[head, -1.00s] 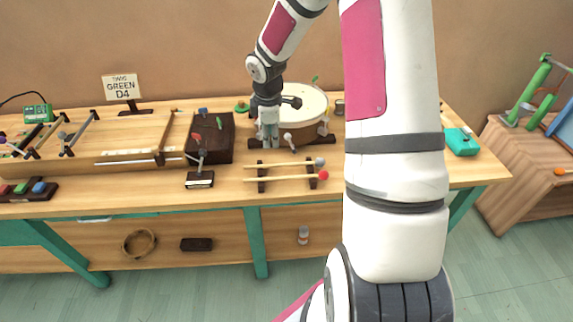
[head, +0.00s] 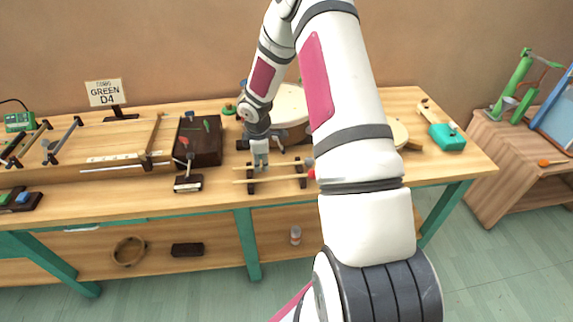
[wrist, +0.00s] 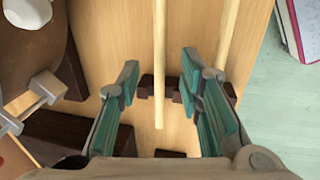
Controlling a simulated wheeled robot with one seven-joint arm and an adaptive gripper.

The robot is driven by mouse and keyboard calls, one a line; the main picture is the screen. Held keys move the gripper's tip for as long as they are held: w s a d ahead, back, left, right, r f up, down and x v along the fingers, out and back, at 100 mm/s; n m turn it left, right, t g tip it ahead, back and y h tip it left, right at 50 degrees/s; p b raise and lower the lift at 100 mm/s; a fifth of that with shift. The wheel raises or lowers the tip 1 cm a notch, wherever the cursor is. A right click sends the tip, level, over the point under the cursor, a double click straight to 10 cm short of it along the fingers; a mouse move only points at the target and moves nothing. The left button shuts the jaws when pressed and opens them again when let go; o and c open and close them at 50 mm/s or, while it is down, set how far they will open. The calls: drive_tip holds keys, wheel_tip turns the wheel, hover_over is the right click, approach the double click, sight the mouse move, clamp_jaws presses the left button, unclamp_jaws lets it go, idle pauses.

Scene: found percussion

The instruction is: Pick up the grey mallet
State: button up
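The grey mallet lies across a dark wooden rest; its pale handle (head: 285,164) is the rear of two parallel sticks, and its grey head (head: 309,162) is beside my arm. In the wrist view its handle (wrist: 160,60) runs lengthwise between my open fingers, touching neither as far as I can see; its head is out of that view. My gripper (head: 261,163) is over the rest in the head view, and its green-padded fingers (wrist: 185,95) show in the wrist view. The red mallet's handle (wrist: 229,35) passes outside the right finger.
The drum (head: 290,105) stands behind the rest. A dark box (head: 203,143) and a small clamp stand (head: 188,183) are left of my gripper. The table's front edge is close by on the right in the wrist view.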

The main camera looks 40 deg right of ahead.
drive_tip(key=shift+w+d+f, duration=0.1)
drive_tip(key=shift+w+f, duration=0.05)
drive_tip(key=shift+f, duration=0.5)
drive_tip(key=shift+w+d+f, duration=0.1)
drive_tip(key=shift+f, duration=0.5)
clamp_jaws()
drive_tip(key=shift+r, duration=0.15)
